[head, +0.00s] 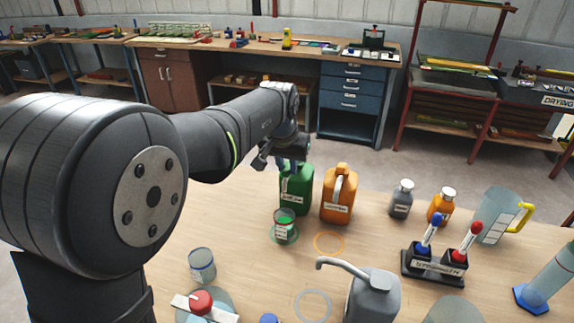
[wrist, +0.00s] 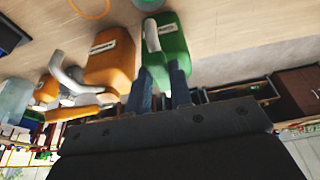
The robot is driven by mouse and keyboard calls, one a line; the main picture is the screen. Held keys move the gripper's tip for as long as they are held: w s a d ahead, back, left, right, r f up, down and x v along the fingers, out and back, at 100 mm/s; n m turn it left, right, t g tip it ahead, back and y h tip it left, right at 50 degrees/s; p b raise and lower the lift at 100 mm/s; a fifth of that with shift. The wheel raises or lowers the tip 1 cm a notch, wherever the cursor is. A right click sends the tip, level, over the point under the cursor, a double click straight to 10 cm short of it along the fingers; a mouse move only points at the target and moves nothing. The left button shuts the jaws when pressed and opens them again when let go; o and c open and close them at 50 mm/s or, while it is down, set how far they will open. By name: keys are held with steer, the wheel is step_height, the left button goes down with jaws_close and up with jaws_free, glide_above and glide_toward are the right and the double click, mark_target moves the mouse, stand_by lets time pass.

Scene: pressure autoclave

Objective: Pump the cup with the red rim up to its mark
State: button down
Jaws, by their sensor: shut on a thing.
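My gripper (wrist: 162,88) is shut on the green jug (head: 295,190), with its fingers on either side of the jug's upper part. The jug looks upright in the head view. It shows in the wrist view (wrist: 173,40) with a pale handle. A cup with green liquid (head: 285,226) stands in front of the jug on a green ring. A clear, apparently empty cup (head: 202,264) stands at the lower left. A red knob (head: 201,301) sits on a round base at the bottom edge.
An orange jug (head: 338,197) stands close right of the green one. An orange ring (head: 329,243) is empty.

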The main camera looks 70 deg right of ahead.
steer(key=c, duration=1.3)
jaws_free()
steer(key=v, duration=1.7)
steer(key=shift+r, duration=0.2)
